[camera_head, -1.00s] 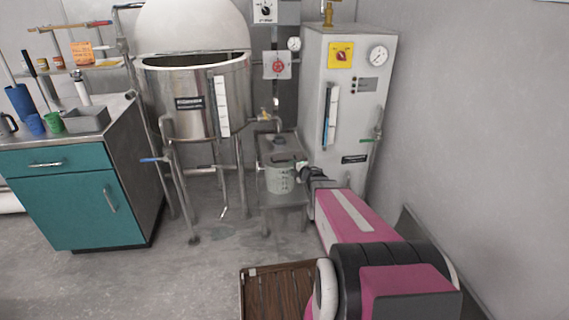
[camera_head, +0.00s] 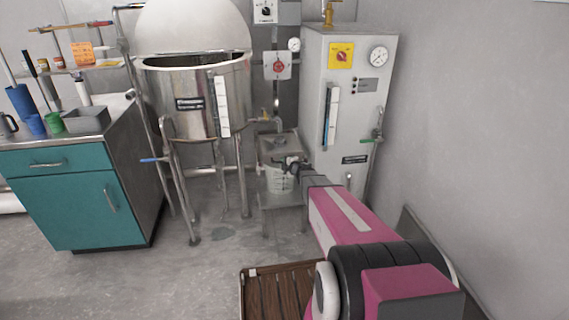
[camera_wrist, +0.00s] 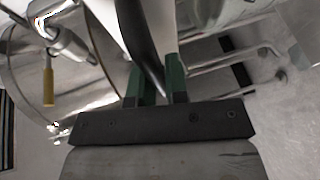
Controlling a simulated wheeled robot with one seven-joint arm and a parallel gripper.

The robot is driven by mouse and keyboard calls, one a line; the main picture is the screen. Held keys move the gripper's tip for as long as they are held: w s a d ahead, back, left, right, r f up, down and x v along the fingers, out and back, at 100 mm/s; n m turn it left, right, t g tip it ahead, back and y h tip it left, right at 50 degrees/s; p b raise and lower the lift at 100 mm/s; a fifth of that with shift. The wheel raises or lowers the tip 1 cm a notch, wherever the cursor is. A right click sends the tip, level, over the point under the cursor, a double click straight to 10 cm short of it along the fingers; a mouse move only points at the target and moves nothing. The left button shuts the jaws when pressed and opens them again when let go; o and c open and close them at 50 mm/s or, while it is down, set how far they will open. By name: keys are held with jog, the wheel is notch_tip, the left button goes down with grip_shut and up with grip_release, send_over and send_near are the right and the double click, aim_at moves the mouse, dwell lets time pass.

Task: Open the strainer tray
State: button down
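The metal tray box (camera_head: 265,147), which I take to be the strainer tray, sits under the spout of the big steel vat (camera_head: 180,100). A pale bucket (camera_head: 278,180) with markings stands in front of it on a low metal stand. My gripper (camera_head: 286,163) is at the bucket's upper right, by the front of the box, and hides part of both. In the wrist view my gripper (camera_wrist: 158,88) shows two green fingers with a narrow gap. A dark curved edge (camera_wrist: 148,50) beside a white surface runs down between them. Whether they press on it cannot be told.
The vat's legs and pipes with a blue-handled valve (camera_head: 154,159) stand to the left. A tall grey boiler cabinet (camera_head: 350,100) stands close on the right. A teal cabinet (camera_head: 60,205) is far left, and a wooden slatted crate (camera_head: 275,290) lies in front.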

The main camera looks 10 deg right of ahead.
jog(key=s, duration=1.9)
jog(key=c, duration=1.1)
grip_release()
jog(key=shift+c, duration=0.2)
jog(key=shift+s+d, duration=0.1)
jog(key=v, duration=1)
jog(key=shift+s, duration=0.25)
jog(key=shift+d+r, duration=0.1)
